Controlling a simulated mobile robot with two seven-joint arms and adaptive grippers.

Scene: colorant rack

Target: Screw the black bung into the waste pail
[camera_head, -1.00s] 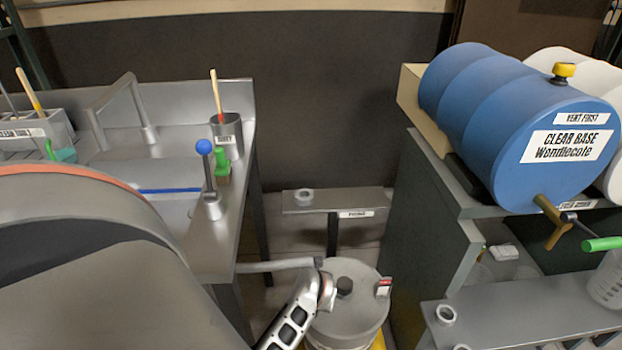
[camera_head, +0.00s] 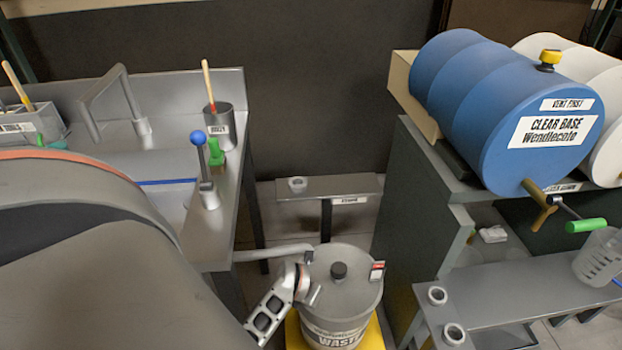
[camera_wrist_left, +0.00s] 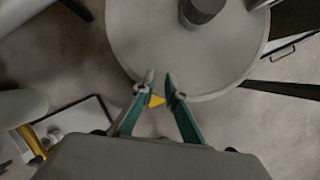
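The grey waste pail (camera_head: 335,310) stands on the floor at the lower middle of the head view, on a yellow base (camera_head: 372,338). The black bung (camera_head: 339,270) stands upright on its lid; whether it is threaded in cannot be told. My left gripper (camera_head: 314,292) is at the pail's left edge, apart from the bung. In the left wrist view, the bung (camera_wrist_left: 203,8) is at the top, beyond the fingertips. The gripper's fingers (camera_wrist_left: 161,80) are empty with a narrow gap between them, near the pail's rim. My right gripper is not in view.
A red-and-white tag (camera_head: 377,271) stands on the lid's right side. A bench (camera_head: 235,180) is left of the pail, and a dark cabinet (camera_head: 425,215) is right. A low shelf (camera_head: 345,186) stands behind. A front-right rack (camera_head: 490,310) holds rings.

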